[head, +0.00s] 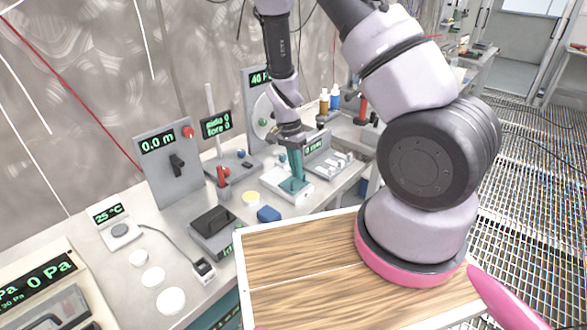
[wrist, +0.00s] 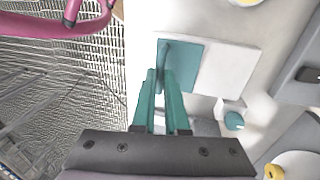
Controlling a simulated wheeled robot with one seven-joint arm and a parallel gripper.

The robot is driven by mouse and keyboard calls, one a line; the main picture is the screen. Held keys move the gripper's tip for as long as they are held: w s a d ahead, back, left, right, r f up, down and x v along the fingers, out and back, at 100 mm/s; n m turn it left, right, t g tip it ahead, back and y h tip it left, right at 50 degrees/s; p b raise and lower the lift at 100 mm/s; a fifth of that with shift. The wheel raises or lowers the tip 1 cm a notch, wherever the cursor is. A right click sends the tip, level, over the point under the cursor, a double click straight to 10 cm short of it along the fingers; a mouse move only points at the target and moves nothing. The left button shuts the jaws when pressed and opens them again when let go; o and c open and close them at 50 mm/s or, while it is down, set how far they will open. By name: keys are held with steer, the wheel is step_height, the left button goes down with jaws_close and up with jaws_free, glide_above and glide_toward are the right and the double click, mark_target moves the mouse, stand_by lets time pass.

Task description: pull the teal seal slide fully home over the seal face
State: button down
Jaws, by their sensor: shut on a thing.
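The teal seal slide (wrist: 185,62) is a flat square plate with a raised upright handle near its left edge. It lies on a pale block (wrist: 228,70), whose bare light face shows to the right of the slide in the wrist view. In the head view the slide (head: 292,187) sits on the pale block (head: 275,180) on the bench. My gripper (wrist: 163,74) has teal fingers pointing down and is shut on the slide's handle. It also shows in the head view (head: 297,178). The fingers hide part of the handle and the slide's near edge.
A teal knob (wrist: 234,121) on a pale mount stands close to the right of my fingers. The bench edge drops to grating.

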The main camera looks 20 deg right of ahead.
steer(key=c, duration=0.9)
jaws_free()
steer(key=shift+s+d, duration=0.15)
steer(key=shift+r, duration=0.2)
steer(key=r, duration=0.3)
steer(key=w+r, duration=0.1)
steer(key=r, duration=0.2)
steer(key=a+r, duration=0.1)
steer(key=r, duration=0.3)
steer(key=shift+w+a+r, duration=0.1)
steer(key=shift+w, duration=0.3)
